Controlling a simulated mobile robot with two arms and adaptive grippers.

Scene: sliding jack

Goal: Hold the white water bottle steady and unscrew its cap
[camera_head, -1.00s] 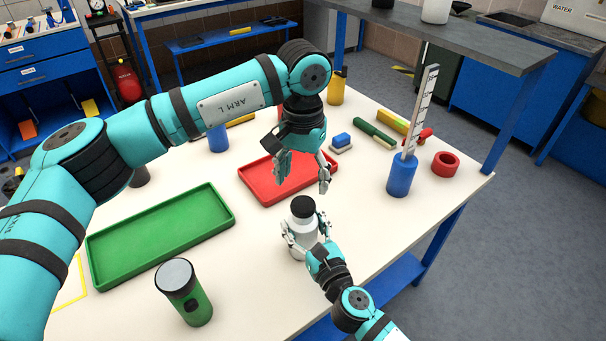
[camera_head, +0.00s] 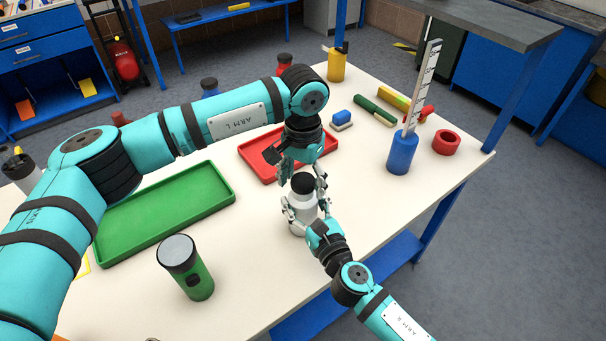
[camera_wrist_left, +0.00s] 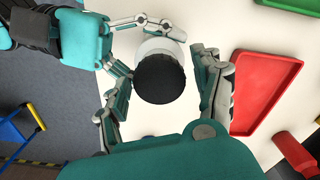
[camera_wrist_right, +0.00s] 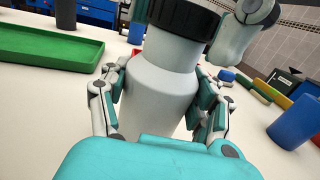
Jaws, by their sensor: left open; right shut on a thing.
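The white bottle (camera_head: 300,216) stands upright on the table, with its black cap (camera_head: 303,183) on top. The bottle fills the middle of the right wrist view (camera_wrist_right: 160,90). My right gripper (camera_head: 301,218) is shut around the bottle's body, a finger on each side. My left gripper (camera_head: 303,182) points down from above, its open fingers either side of the cap. In the left wrist view the cap (camera_wrist_left: 159,79) lies between the open fingers, with a gap on the right side. Whether the left finger touches the cap, I cannot tell.
A green tray (camera_head: 165,238) lies left and a red tray (camera_head: 258,167) lies behind the bottle. A blue holder with a ruler (camera_head: 402,152) and a red ring (camera_head: 446,142) stand right.

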